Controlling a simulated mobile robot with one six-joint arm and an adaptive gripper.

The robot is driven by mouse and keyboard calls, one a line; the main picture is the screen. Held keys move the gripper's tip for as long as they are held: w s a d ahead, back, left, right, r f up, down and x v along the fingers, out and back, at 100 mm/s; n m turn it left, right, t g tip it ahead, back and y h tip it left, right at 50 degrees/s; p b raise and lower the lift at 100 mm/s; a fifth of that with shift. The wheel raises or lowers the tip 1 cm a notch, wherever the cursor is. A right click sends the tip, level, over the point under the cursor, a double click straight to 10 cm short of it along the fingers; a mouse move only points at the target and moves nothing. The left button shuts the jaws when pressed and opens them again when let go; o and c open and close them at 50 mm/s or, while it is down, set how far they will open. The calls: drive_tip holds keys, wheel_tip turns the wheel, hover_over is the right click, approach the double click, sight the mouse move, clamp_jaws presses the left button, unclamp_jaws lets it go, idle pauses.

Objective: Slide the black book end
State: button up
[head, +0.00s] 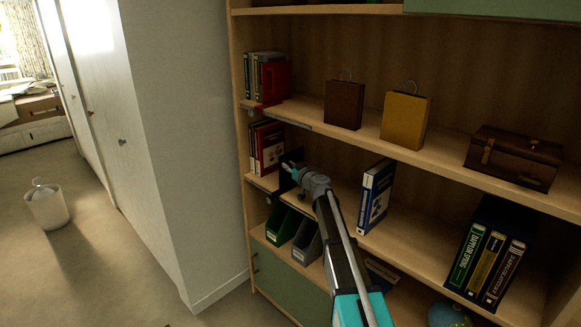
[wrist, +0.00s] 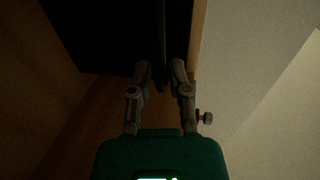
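The black book end (head: 286,181) stands on the middle shelf (head: 335,192) at its left part, right of a few upright books (head: 267,148). My gripper (head: 291,168) is at it and hides part of it in the head view. In the wrist view a thin dark upright edge, likely the book end (wrist: 161,42), lies between the two fingers of my gripper (wrist: 161,72). The fingers are close together on either side of it. I cannot tell whether both touch it.
A blue-and-white book (head: 375,198) stands alone to the right of my arm. Green and grey file holders (head: 283,224) are on the shelf below. A red book end (head: 275,83) and two bags (head: 404,119) are above. The white wall (head: 190,130) is at left.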

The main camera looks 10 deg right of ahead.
sight(263, 152)
clamp_jaws()
drive_tip(key=x, duration=0.4)
drive_tip(key=a+x, duration=0.1)
drive_tip(key=x, duration=0.3)
drive_tip(key=s+a+x, duration=0.1)
drive_tip(key=x, duration=0.3)
drive_tip(key=shift+w+a, duration=0.15)
drive_tip(key=shift+w, duration=0.05)
drive_tip(key=o, duration=0.5)
unclamp_jaws()
drive_tip(key=shift+s, duration=0.1)
drive_tip(key=shift+s, duration=0.1)
